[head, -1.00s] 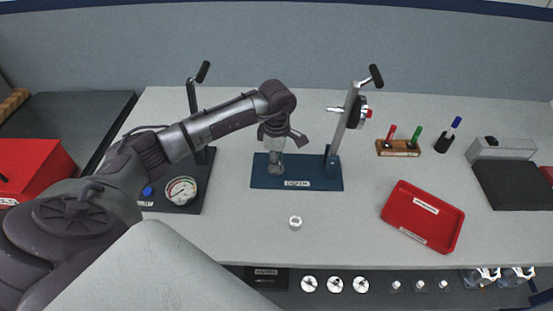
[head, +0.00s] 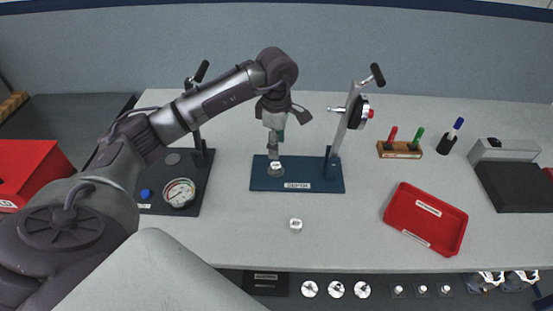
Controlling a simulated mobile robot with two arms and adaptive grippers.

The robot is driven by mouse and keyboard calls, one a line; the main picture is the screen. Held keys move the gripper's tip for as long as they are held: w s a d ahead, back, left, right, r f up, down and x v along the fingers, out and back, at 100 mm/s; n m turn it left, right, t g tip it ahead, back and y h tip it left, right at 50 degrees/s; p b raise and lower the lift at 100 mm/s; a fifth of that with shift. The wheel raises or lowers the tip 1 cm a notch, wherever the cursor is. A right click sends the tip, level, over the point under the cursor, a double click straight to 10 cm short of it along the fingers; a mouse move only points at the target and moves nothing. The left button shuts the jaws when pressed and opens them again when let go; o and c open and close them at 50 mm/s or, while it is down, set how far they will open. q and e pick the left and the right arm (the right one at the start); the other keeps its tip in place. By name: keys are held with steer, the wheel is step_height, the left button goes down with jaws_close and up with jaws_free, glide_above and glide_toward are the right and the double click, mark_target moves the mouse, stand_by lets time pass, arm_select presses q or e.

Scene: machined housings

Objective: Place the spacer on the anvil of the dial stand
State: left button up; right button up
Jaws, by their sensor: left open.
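The dial stand has a blue base plate (head: 310,183) with a label on its front edge, a slanted post and a dial (head: 361,112). A small silvery piece with a pale top, apparently the spacer (head: 277,166), sits on the round anvil at the left of the base. My left gripper (head: 273,154) points down just above and behind this piece, open, and seems clear of it. The anvil is mostly covered by the piece. A similar small silvery cylinder (head: 296,225) stands alone on the bench in front of the stand. My right gripper is not in view.
A dark fixture with a round gauge (head: 180,192) stands at the left under my arm. A red tray (head: 425,218) lies at the right. Behind it are a marker rack (head: 400,150) and a black pen cup (head: 446,144). The bench front centre is mostly clear.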

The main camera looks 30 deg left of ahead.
arm_select(q)
steer(key=shift+r+b, duration=0.35)
steer(key=shift+r, duration=2.05)
steer(key=shift+f, duration=0.1)
